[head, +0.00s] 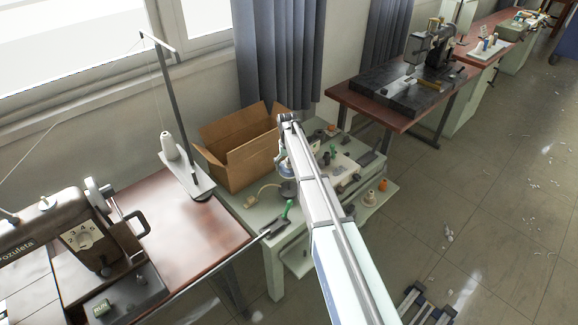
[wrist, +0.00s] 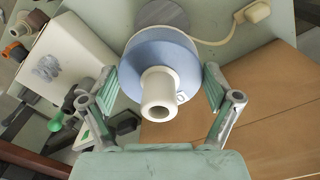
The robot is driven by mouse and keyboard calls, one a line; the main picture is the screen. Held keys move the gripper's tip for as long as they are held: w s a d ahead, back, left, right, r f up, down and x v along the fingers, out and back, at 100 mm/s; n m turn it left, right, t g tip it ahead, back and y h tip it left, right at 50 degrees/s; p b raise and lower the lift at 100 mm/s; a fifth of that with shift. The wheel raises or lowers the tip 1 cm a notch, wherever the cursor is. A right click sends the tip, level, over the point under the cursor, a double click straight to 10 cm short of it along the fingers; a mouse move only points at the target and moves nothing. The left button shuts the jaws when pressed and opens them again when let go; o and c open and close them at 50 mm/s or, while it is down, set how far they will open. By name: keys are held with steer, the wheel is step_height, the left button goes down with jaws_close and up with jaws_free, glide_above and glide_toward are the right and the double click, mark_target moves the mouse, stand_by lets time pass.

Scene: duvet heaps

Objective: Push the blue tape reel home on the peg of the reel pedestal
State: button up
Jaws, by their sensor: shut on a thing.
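The blue tape reel (wrist: 158,50) is in the middle of the wrist view, a pale blue disc seen nearly face-on. A white hollow tube (wrist: 158,97) stands out from its centre toward the camera; I cannot tell whether it is the peg or the reel's core. My gripper (wrist: 160,86) is shut on the reel, with a green pad on either side of its rim. A grey round disc (wrist: 164,14) shows behind the reel, perhaps the pedestal's base. How far the reel sits along the peg is hidden.
An open cardboard box (head: 238,150) stands beside the work spot on the pale table (head: 245,212). A white box (wrist: 65,58), a cable with a plug (wrist: 257,12) and small green and orange parts lie around. A sewing machine table (head: 190,235) is at the left.

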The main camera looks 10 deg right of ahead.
steer(key=b, duration=0.2)
glide_above(289, 183)
steer(key=shift+w+f, duration=0.15)
steer(key=shift+f, duration=2.55)
steer(key=shift+f+b, duration=1.5)
steer(key=shift+f, duration=1.3)
steer(key=o, duration=1)
steer(key=shift+r, duration=0.1)
step_height(289, 183, up, 12)
steer(key=shift+a+f, duration=0.1)
steer(key=shift+a, duration=0.05)
